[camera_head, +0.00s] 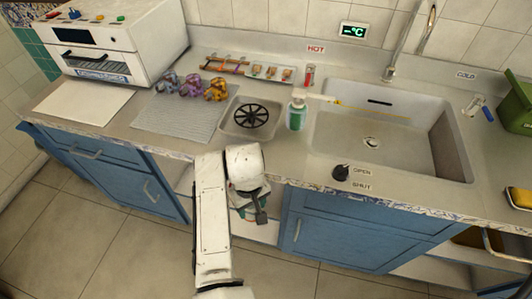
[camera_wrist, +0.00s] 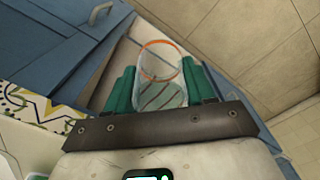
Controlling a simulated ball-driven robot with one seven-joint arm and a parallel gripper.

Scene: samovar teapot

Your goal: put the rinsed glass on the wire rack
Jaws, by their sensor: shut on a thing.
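My gripper (camera_wrist: 160,72) has teal fingers on both sides of a clear glass (camera_wrist: 160,48) with an orange rim, and is shut on it. The glass's rim points away from the wrist. Dark slanted lines show through its near part; I cannot tell what they are. In the head view my gripper (camera_head: 246,208) is low, in front of the counter's front edge, and mostly hidden behind my arm. The glass cannot be made out there. I cannot identify a wire rack for certain; a ribbed grey mat (camera_head: 180,120) lies on the counter.
A small basin with a round black grate (camera_head: 251,115) and a green-white bottle (camera_head: 297,113) stand behind my arm. A large sink (camera_head: 385,150) is at right, a white oven (camera_head: 115,45) at left. Blue cabinets (camera_head: 335,240) line the front.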

